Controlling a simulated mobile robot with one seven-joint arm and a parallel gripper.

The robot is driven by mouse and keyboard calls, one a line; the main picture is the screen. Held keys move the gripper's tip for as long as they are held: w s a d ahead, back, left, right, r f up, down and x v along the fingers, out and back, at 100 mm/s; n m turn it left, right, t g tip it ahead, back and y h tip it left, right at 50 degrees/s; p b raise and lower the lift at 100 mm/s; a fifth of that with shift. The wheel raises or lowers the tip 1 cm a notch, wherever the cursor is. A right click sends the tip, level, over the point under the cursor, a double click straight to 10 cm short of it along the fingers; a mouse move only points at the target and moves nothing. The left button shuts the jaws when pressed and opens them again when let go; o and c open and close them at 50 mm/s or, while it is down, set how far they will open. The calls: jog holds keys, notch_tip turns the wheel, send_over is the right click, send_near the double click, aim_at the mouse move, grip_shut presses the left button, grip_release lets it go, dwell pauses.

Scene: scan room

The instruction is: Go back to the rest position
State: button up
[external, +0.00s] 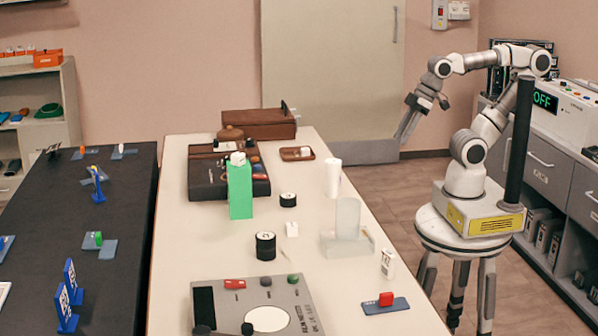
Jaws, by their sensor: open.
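My gripper (408,124) hangs at the end of my raised, bent arm, pointing down and to the left. It is open and empty, over the floor gap beyond the right edge of the white table (330,262). It touches nothing. The fingers are small in this view and lie close together along the line of sight.
The table holds a green carton (240,190), a white cylinder (333,178), black round weights (266,246), a grey panel (285,300) and a brown case (260,124). A black table (120,245) stands left. A cabinet (550,165) with an "OFF" display stands right.

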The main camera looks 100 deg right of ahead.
notch_tip(320, 180, up, 16)
jog(key=p, duration=1.5)
jog(key=shift+f, duration=0.2)
